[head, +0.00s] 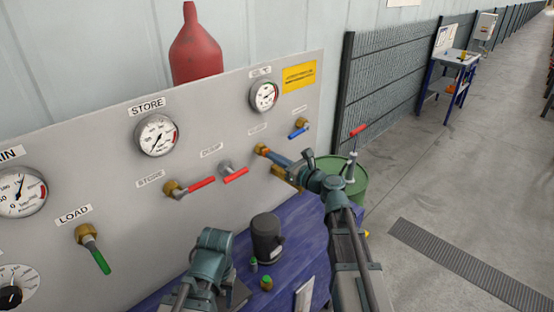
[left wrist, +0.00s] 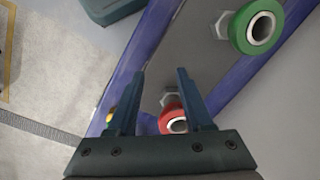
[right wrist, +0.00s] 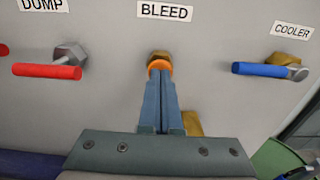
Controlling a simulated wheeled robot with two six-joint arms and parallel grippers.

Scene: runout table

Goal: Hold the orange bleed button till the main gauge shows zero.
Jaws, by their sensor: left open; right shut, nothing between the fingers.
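The orange bleed button (right wrist: 159,66) sits under the BLEED label in the right wrist view, on a brass fitting. My right gripper (right wrist: 160,83) is shut and empty, its fingertips up against the button; whether it is pressed in, I cannot tell. In the head view the right gripper (head: 270,154) covers most of the button. The main gauge (head: 21,191) is at the far left of the head view, its label cut off; its needle points roughly upward. My left gripper (left wrist: 161,74) is open and empty, low in the head view (head: 208,252).
A red-handled dump valve (right wrist: 48,70) is left of the button and a blue-handled cooler valve (right wrist: 272,70) is right. The store gauge (head: 156,135) is on the same panel. A dark canister (head: 267,238) stands on the blue bench; a green drum (head: 345,180) stands beyond.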

